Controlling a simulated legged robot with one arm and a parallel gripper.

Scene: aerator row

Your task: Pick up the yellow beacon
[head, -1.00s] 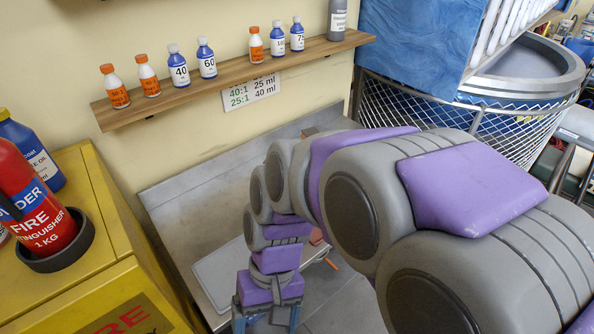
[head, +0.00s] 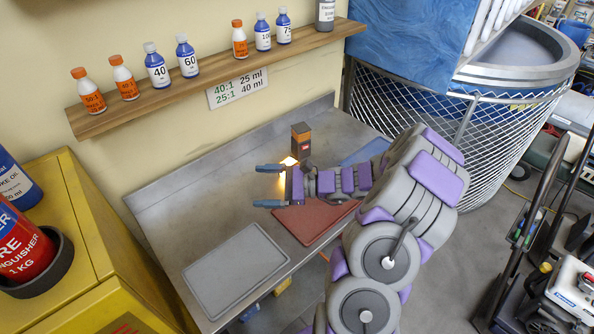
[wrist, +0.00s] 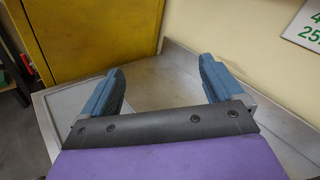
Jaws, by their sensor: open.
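My gripper (head: 258,186) is open above the grey metal bench, with its blue fingers pointing left. In the wrist view its fingers (wrist: 161,66) are spread, with nothing between them but bare bench behind. A bright yellow-white glow (head: 283,180) shows by the finger bases in the head view; I cannot tell whether it is the yellow beacon. A small yellow thing (head: 283,286), partly hidden, shows low beneath the bench front; its kind is unclear. No beacon can be made out for certain in either view.
A dark box with an orange top (head: 301,139) stands on the bench behind my gripper. A red mat (head: 312,222) and a grey board (head: 236,268) lie on the bench. A bottle shelf (head: 220,80) hangs above. A yellow cabinet (head: 75,240) stands left.

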